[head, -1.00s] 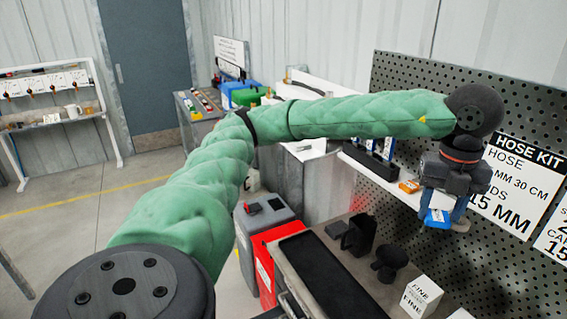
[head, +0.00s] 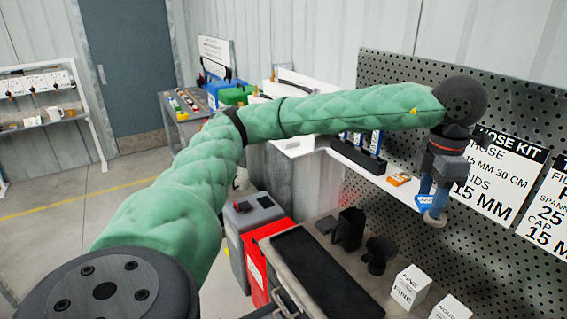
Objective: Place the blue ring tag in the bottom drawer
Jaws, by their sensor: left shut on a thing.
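My left gripper (head: 431,208) hangs fingers down in front of the pegboard at the right. It is shut on a small blue tag (head: 422,203), which shows between and beside its fingers. Whether the tag has a ring shape is too small to tell. The gripper and tag appear apart from the white shelf (head: 348,155) and above the bench level. A metal handle (head: 284,300) shows at the front of the bench at the bottom edge, but I cannot make out a bottom drawer. My right gripper is not in view.
An orange tag (head: 399,180) lies on the shelf near the gripper. Open floor lies at the left.

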